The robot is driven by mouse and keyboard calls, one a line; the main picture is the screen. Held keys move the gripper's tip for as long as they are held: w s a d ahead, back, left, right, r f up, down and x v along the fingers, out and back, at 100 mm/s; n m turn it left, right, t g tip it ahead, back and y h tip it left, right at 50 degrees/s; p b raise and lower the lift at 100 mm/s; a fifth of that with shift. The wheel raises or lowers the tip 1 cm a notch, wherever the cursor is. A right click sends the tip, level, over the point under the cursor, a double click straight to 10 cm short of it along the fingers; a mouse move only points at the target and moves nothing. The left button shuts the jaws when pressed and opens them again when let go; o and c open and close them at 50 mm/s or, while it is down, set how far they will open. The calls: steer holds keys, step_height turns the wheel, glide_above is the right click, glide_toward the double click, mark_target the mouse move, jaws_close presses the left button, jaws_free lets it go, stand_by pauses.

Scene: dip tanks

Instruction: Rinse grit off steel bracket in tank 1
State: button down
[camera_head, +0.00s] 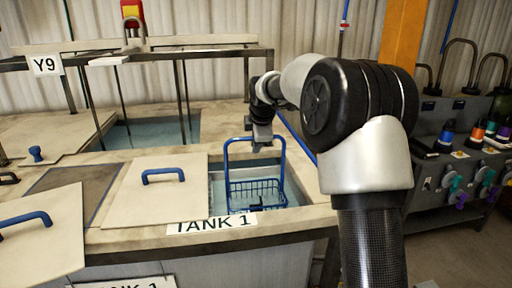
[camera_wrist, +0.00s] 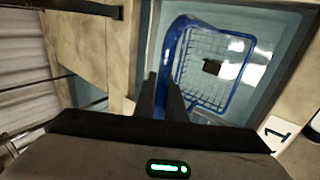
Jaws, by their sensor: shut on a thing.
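A blue wire basket (camera_head: 257,192) with a tall hoop handle hangs in the opening of tank 1 (camera_head: 214,190). My gripper (camera_head: 262,146) is shut on the top of the basket's handle. In the wrist view my gripper (camera_wrist: 165,98) reaches over the basket (camera_wrist: 190,82), with bluish liquid around it. A small dark piece, apparently the steel bracket (camera_wrist: 211,66), lies on the basket's mesh floor; it also shows as a dark shape in the head view (camera_head: 256,206). Whether the basket's floor is under the liquid I cannot tell. The TANK 1 label (camera_head: 212,224) is on the front edge.
A pale lid with a blue handle (camera_head: 152,208) lies left of the tank opening. Another lid (camera_head: 50,250) lies at far left. A metal frame with a Y9 sign (camera_head: 46,65) stands over another tank behind. A dark bench with coloured-handled items (camera_head: 465,170) is at right.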

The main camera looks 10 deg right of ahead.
step_height(320, 180, up, 14)
steer(key=p, duration=0.7)
steer(key=shift+r+p, duration=0.25)
steer(key=shift+p, duration=0.15)
